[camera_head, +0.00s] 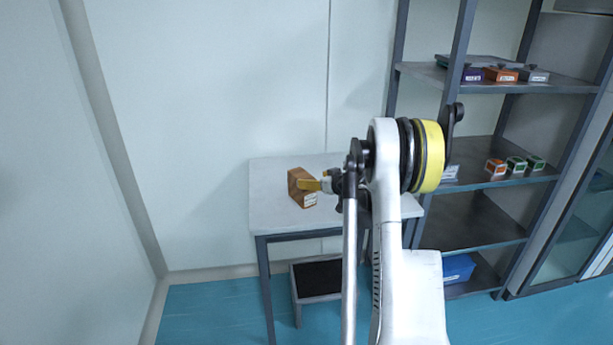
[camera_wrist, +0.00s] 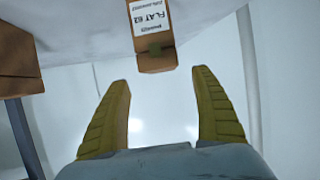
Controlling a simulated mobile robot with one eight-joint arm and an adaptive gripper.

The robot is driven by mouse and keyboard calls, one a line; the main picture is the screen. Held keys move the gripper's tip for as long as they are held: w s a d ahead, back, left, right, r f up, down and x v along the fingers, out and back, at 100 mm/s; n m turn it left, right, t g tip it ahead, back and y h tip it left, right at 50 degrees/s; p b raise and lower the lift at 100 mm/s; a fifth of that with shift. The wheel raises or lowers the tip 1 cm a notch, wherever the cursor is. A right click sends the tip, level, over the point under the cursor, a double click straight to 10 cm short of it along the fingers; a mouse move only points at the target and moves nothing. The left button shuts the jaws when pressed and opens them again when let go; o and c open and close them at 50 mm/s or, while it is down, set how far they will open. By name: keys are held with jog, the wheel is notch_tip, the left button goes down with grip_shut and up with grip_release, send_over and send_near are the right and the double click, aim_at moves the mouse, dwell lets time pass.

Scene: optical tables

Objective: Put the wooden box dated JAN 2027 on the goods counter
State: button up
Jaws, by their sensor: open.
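A brown wooden box (camera_head: 296,191) with a small white label sits on the pale-topped table in the head view. Its label is too small to read there. My gripper (camera_head: 320,183) is at this box, with a yellow finger overlapping it in the picture. In the wrist view my gripper (camera_wrist: 162,103) is open, with nothing between its two yellow fingers. A brown box (camera_wrist: 155,59) with a white label lies just beyond the fingertips, roughly centred between them. The label's large print looks like "FLAT 62"; I can read no date. Which place is the goods counter is not marked.
Another brown block (camera_wrist: 16,58) shows at the left edge of the wrist view. The table (camera_head: 275,215) has bare top around the box. A shelf rack (camera_head: 480,205) at right holds several small coloured boxes. A low step (camera_head: 317,279) stands beneath the table.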

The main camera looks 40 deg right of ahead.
jog(key=s+a+r+n+g+y, duration=0.1)
jog(key=s+a+r, duration=0.3)
jog(key=a, duration=0.7)
jog(key=s+a+r+g+y, duration=0.1)
jog(key=s+a+r, duration=0.3)
jog(key=a, duration=0.7)
jog(key=s+a+r+n+g+y, duration=0.1)
jog(key=s+a+r+g, duration=0.3)
jog(key=a, duration=0.6)
jog(key=s+a+f, duration=0.1)
jog(key=s+a, duration=0.6)
jog(key=s, duration=0.3)
jog(key=s+a, duration=0.7)
jog(key=s, duration=0.3)
jog(key=shift+s+f+h, duration=0.4)
